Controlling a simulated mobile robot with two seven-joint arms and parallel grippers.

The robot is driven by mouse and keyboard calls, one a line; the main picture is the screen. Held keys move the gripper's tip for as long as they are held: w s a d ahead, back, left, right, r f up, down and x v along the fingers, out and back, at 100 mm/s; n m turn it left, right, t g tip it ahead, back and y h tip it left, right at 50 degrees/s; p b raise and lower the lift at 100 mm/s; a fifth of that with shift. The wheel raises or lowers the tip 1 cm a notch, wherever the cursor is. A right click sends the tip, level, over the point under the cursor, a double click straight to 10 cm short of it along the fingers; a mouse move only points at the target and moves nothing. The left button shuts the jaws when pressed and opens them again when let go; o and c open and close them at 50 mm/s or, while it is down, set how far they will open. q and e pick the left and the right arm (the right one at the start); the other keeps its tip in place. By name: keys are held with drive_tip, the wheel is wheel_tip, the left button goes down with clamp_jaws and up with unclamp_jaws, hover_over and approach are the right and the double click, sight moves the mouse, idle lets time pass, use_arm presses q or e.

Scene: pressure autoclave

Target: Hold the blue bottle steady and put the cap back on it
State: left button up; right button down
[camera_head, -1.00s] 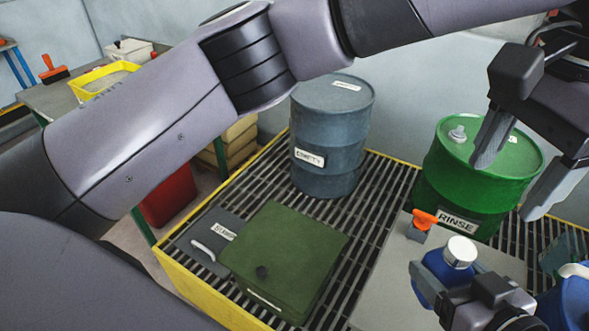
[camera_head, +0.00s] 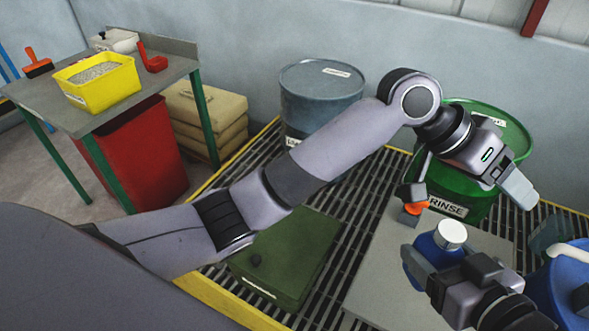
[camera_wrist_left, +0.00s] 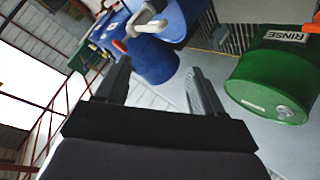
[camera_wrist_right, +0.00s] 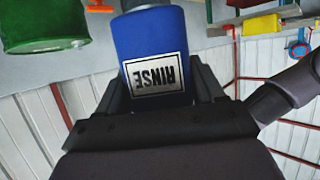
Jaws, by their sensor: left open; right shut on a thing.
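The blue bottle (camera_head: 434,247) stands upright in my right gripper (camera_head: 428,262), whose fingers are shut on its sides. Its pale, round, silvery top (camera_head: 452,234) faces up; I cannot tell whether this is a cap or the bare neck. In the right wrist view the bottle (camera_wrist_right: 150,45) shows a "RINSE" label between the fingers. My left gripper (camera_head: 468,195) is open and empty, above and behind the bottle, in front of the green drum.
The green "RINSE" drum (camera_head: 450,187) and blue-grey drum (camera_head: 318,90) stand on the grating. A grey plate (camera_head: 385,285) lies below the bottle. A blue container (camera_head: 565,290) is at right. A green box (camera_head: 290,265) lies left. My left arm crosses the middle.

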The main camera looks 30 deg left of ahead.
use_arm(q)
drive_tip(key=s+a+f+n+t+y, duration=0.1)
drive_tip(key=a+f+n+t+y, duration=0.15)
drive_tip(key=a+f, duration=0.65)
drive_tip(key=s+a+f+n+t+y, duration=0.1)
drive_tip(key=a+f+n+t, duration=0.4)
drive_tip(key=f, duration=0.8)
drive_tip(key=s+a+f+y, duration=0.2)
drive_tip(key=s+a+f, duration=0.3)
drive_tip(key=s+a, duration=0.3)
drive_tip(key=s+a+f+m+y, duration=0.1)
drive_tip(key=s+a+f+y, duration=0.2)
drive_tip(key=s+a+f, duration=0.3)
drive_tip(key=s+a+t, duration=0.1)
drive_tip(key=s+a, duration=0.1)
drive_tip(key=shift+s+a, duration=0.25)
drive_tip(key=shift+s, duration=0.1)
